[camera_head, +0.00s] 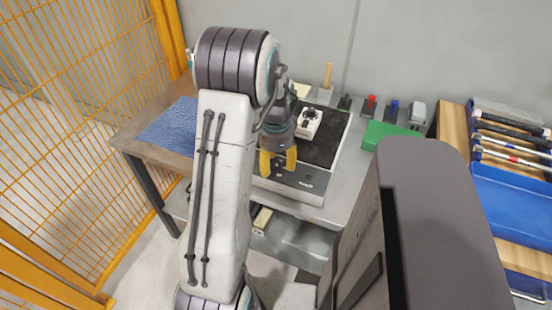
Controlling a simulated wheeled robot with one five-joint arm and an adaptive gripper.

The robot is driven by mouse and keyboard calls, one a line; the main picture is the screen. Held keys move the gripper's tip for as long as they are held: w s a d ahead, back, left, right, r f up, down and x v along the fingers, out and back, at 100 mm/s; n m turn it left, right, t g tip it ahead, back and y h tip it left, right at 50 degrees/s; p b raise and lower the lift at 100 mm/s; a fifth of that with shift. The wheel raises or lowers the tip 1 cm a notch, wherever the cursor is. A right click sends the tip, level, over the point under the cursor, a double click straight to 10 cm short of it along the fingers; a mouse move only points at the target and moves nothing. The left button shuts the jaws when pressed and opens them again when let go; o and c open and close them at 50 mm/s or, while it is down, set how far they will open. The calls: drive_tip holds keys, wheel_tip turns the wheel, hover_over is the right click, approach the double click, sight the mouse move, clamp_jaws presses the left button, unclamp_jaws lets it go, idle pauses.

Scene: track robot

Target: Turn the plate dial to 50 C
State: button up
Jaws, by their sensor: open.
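The plate (322,150) is a pale unit with a black top and a dark grey front panel (295,180), standing on the grey bench. Small pale marks or controls show on the front panel, too small to read; I cannot make out the dial or its setting. My gripper (278,162) points down over the left part of the front panel, its two yellow fingers apart with nothing seen between them. I cannot tell whether the fingers touch the panel. The gripper and my arm hide part of the plate's left side.
A white box with a black round part (308,122) sits on the plate's top. A blue mat (168,125) lies left, a green pad (390,135) right. Red (369,104) and blue (392,110) items stand behind. A yellow mesh fence (85,90) bounds the left; blue trays (510,200) are far right.

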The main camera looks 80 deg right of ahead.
sight(277, 161)
wheel_tip(277, 161, up, 12)
idle(0.6)
idle(0.8)
drive_tip(key=a+f+n, duration=0.1)
drive_tip(key=n, duration=0.2)
drive_tip(key=a+f+n, duration=0.1)
drive_tip(key=f+n, duration=0.1)
drive_tip(key=n, duration=0.1)
drive_tip(key=a+f+n, duration=0.1)
drive_tip(key=n, duration=0.1)
drive_tip(key=shift+w+a+f+n+y, duration=0.2)
drive_tip(key=shift+n+y, duration=0.1)
drive_tip(key=shift+n, duration=0.1)
drive_tip(key=w+a+r+n+t+p, duration=0.1)
drive_tip(key=w+a+r+n, duration=0.3)
drive_tip(key=a, duration=0.8)
drive_tip(key=w+a+r+n+t+p, duration=0.1)
drive_tip(key=w+a+r+n, duration=0.3)
drive_tip(key=w+a+n, duration=0.5)
drive_tip(key=w+a+r+n+t+p, duration=0.1)
drive_tip(key=w+a+r+n+p, duration=0.2)
drive_tip(key=w+a+n, duration=0.4)
drive_tip(key=a+r+n, duration=0.1)
drive_tip(key=a+n, duration=0.1)
drive_tip(key=a, duration=0.6)
drive_tip(key=shift+w+a+r, duration=0.25)
drive_tip(key=shift+r, duration=0.1)
